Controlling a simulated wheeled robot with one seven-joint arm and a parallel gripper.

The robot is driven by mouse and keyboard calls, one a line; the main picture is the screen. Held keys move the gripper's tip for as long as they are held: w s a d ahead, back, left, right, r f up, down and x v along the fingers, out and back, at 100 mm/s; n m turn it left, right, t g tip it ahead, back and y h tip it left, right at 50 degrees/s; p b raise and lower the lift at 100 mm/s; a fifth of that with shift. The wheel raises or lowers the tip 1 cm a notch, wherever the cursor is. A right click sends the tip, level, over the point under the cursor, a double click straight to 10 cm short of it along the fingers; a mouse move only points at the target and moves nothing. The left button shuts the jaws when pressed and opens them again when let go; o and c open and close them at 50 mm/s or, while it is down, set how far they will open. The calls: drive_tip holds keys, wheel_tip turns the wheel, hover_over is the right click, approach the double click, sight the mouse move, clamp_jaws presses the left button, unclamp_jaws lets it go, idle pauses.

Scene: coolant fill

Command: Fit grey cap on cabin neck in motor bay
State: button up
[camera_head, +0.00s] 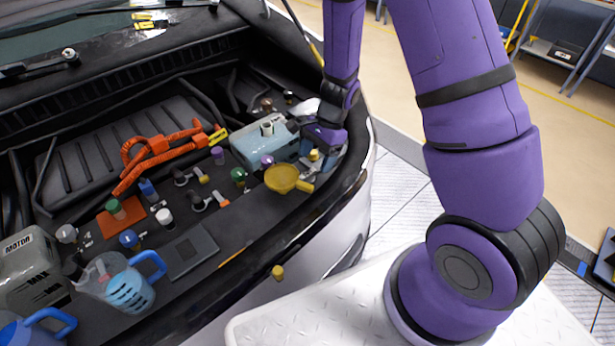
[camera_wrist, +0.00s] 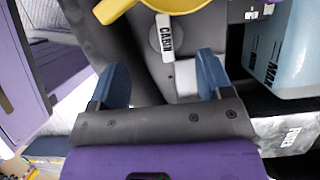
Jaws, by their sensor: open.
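My gripper (camera_wrist: 160,82) is open, its two blue fingertips wide apart. In the head view my gripper (camera_head: 325,140) is low over the right side of the motor bay, beside the pale blue tank. A white CABIN tag (camera_wrist: 166,38) lies ahead of the fingers in the wrist view, with a round dark grey piece around it; I cannot tell whether that is the neck or a cap. A pale patch shows between the fingers, and its nature is unclear. A light grey cap (camera_head: 165,217) stands among the coloured caps in the head view; I cannot tell if it is the task's cap.
A yellow funnel (camera_head: 285,178) lies close to the gripper. The pale blue tank (camera_head: 262,150) stands left of it. Several coloured caps, orange cables (camera_head: 155,150), a jug (camera_head: 125,285) and the MOTOR tank (camera_head: 30,265) crowd the bay. The front edge is narrow.

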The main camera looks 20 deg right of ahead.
sight(308, 173)
drive_tip(key=shift+w+x, duration=0.2)
drive_tip(key=shift+x, duration=1.3)
drive_tip(key=shift+w+x, duration=0.15)
drive_tip(key=shift+x, duration=1.35)
drive_tip(key=shift+a, duration=0.2)
drive_tip(key=c, duration=0.9)
drive_tip(key=shift+r, duration=0.1)
drive_tip(key=shift+c, duration=0.2)
